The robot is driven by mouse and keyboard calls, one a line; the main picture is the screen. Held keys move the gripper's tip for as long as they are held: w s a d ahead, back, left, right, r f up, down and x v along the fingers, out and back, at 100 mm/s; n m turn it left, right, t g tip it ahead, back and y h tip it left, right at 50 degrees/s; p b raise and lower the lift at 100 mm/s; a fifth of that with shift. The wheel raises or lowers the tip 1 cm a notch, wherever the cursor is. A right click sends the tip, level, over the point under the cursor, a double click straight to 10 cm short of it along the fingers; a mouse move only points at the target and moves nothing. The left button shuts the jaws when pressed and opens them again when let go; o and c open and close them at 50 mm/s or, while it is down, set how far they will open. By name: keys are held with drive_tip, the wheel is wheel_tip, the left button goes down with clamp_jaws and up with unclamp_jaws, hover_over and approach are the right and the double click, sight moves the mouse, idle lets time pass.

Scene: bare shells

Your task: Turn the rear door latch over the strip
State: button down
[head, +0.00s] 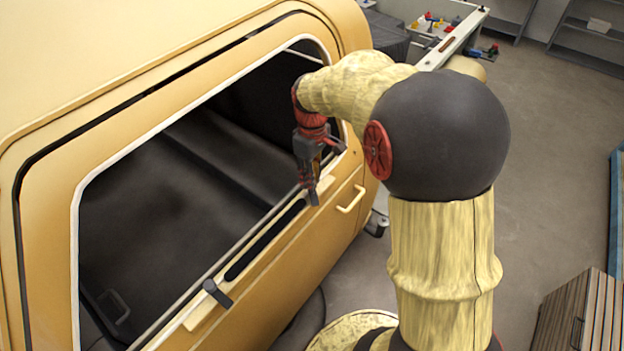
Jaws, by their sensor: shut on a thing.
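A dark strip (264,243) lies along the pale sill below the window opening of the yellow door. At its far end my gripper (309,190) points down and is shut on a small dark latch (314,198), taken here as the rear door latch. The gripper hides most of this latch, so I cannot tell its exact angle or whether it covers the strip's end. A second black latch (217,293) sits at the near end of the strip, angled across the sill, with nothing touching it.
The yellow vehicle shell (110,75) fills the left, its window opening dark inside. A pale door handle (351,199) sticks out right of my gripper. A slatted wooden cabinet (583,315) stands at lower right. The floor between is clear.

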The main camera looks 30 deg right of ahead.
drive_tip(key=m, duration=0.5)
drive_tip(key=shift+m+b, duration=0.3)
drive_tip(key=shift+b, duration=0.1)
drive_tip(key=shift+m, duration=2.2)
drive_tip(key=c, duration=1.6)
unclamp_jaws()
wheel_tip(320, 180, up, 12)
